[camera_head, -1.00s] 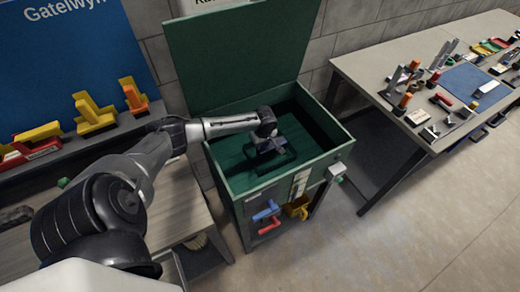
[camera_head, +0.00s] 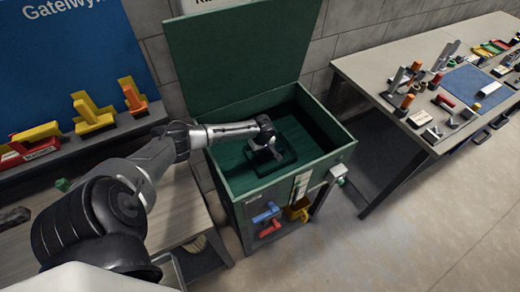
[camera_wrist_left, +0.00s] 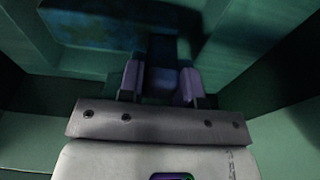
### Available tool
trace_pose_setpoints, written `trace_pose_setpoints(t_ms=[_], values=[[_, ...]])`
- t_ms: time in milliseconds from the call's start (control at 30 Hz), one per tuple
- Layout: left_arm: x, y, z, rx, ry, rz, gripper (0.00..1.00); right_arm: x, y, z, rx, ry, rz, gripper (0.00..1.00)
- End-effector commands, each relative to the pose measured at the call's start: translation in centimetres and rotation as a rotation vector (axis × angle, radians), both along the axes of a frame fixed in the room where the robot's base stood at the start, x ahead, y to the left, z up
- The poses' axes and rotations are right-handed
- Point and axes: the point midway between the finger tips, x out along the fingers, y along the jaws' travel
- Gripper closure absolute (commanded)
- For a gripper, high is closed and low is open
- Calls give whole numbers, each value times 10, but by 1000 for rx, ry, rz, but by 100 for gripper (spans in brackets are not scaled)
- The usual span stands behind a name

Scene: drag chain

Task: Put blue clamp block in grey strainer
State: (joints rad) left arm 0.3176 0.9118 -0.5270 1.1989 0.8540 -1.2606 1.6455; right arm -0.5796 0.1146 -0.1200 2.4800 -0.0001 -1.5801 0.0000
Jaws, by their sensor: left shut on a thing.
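My left gripper (camera_head: 266,151) reaches down into an open green chest. In the left wrist view its two fingers (camera_wrist_left: 162,84) are shut on a small dark bluish thing (camera_wrist_left: 163,79), probably the blue clamp block; the shadow hides its shape. A dark rectangular frame (camera_head: 287,161) is at the gripper inside the chest, possibly the grey strainer. I cannot tell whether the held thing touches it. In the wrist view a dark mottled blue patch (camera_wrist_left: 90,27) lies beyond the fingers. My right gripper is not in view.
The green chest (camera_head: 238,185) has its lid (camera_head: 240,50) raised at the back. Blue (camera_head: 267,212) and red (camera_head: 268,229) pieces are at its front. A bench with tools (camera_head: 385,65) stands right; a shelf with yellow holders (camera_head: 93,112) is left.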

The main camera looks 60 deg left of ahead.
Motion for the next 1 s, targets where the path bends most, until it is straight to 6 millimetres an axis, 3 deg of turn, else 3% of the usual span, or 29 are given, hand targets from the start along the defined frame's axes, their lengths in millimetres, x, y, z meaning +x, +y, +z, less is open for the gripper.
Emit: trace_pose_setpoints(t_ms=[33,67,300,633,1000], values=[[0,0,-1,-1,-1,1,100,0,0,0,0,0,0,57],[0,-1,-2,-1,0,0,66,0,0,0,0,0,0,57],[0,0,-2,-1,0,0,43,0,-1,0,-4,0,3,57],[0,0,3,0,0,-1,43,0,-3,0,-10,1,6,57],[0,-10,66,-1,-2,-2,43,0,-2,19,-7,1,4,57]])
